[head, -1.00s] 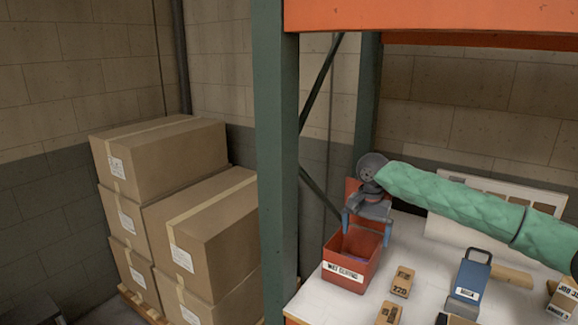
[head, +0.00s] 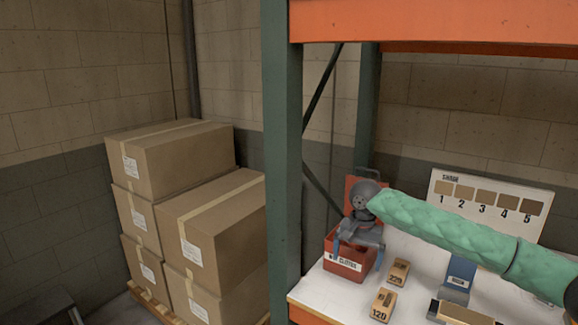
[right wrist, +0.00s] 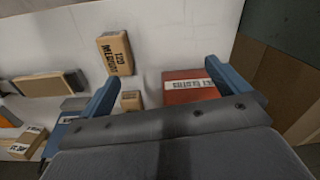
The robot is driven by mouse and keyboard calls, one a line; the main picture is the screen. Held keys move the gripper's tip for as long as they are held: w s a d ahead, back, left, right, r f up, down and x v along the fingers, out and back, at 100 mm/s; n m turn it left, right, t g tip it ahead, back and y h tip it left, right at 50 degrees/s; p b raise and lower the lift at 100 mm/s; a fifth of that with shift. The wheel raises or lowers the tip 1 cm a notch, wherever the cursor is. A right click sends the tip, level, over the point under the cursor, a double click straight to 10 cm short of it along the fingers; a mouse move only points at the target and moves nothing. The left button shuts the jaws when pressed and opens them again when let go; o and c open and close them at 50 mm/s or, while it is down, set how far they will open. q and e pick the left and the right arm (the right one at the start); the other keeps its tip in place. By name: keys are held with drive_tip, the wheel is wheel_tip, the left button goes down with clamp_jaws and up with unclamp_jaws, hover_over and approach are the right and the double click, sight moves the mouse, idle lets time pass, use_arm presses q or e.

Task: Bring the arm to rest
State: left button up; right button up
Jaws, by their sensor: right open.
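My right gripper (head: 358,254) is open, with nothing seen between its blue fingers. In the head view it overlaps the red cloth bin (head: 348,270) at the left end of the white shelf and covers part of its rim and label. In the right wrist view the open fingers (right wrist: 163,85) point over the shelf, and the red bin (right wrist: 182,94) shows between them, close to the right-hand finger. The green-sleeved right arm (head: 445,228) reaches in from the right. My left gripper is in neither current view.
Blocks marked 220 (head: 398,272) and 120 (head: 383,304) lie on the white shelf near the bin. A blue item (head: 460,273) and a numbered shade board (head: 488,204) stand to the right. A green rack post (head: 282,160) rises left; stacked cartons (head: 172,160) stand beyond it.

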drive_tip(key=s+a+f+n+t+y, duration=0.2)
drive_tip(key=s+a+f+n+y, duration=0.35)
drive_tip(key=s+a+f, duration=1.2)
drive_tip(key=s+d+f+n+t+h, duration=0.1)
drive_tip(key=s+d+f+h, duration=0.25)
drive_tip(key=s+d, duration=0.85)
drive_tip(key=s+d+f+n+h, duration=0.15)
drive_tip(key=s+d+f, duration=0.5)
drive_tip(key=s, duration=0.95)
wheel_tip(320, 180, down, 26)
drive_tip(key=w+m, duration=0.1)
drive_tip(key=w, duration=0.1)
use_arm(q)
drive_tip(key=shift+s+f, duration=0.1)
drive_tip(key=shift+s, duration=0.05)
use_arm(e)
drive_tip(key=s+f, duration=0.4)
drive_tip(key=f, duration=0.6)
drive_tip(key=s+f+g, duration=0.1)
drive_tip(key=s+f, duration=0.2)
drive_tip(key=f, duration=0.7)
drive_tip(key=shift+s+a, duration=0.4)
drive_tip(key=shift+a, duration=0.05)
